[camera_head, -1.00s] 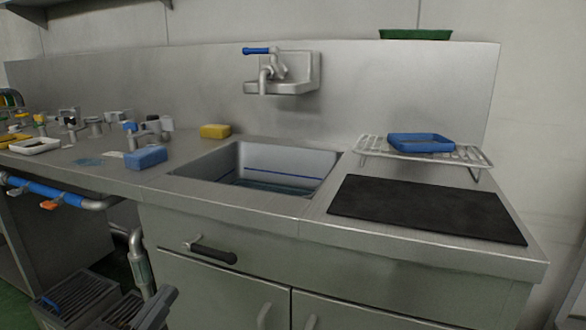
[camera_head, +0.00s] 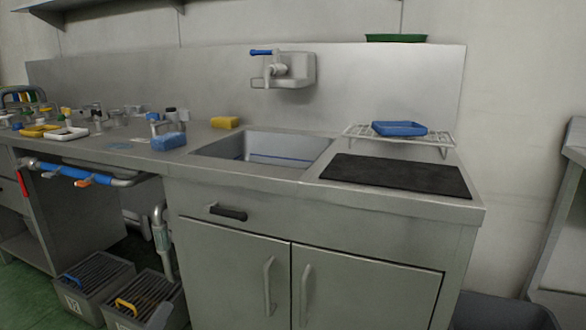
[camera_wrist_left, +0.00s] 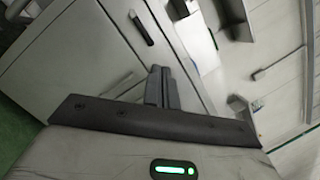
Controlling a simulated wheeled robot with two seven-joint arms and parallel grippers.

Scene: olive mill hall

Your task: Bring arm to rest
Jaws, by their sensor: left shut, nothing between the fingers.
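My left gripper (camera_wrist_left: 161,72) shows in the wrist view, its two dark fingers side by side and shut with nothing between them. Behind the fingers are the grey cabinet fronts and a dark handle (camera_wrist_left: 141,28), tilted in this view. The fingers appear clear of the cabinet, though the exact gap cannot be told. In the head view I cannot clearly make out the left gripper. My right gripper is in neither view.
A steel counter with a sink (camera_head: 262,148) stands ahead, with a black mat (camera_head: 395,176), a wire rack (camera_head: 440,138) holding a blue tray (camera_head: 399,128), and sponges. Crates (camera_head: 93,277) sit on the floor at left. A dark bin (camera_head: 503,313) is at lower right.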

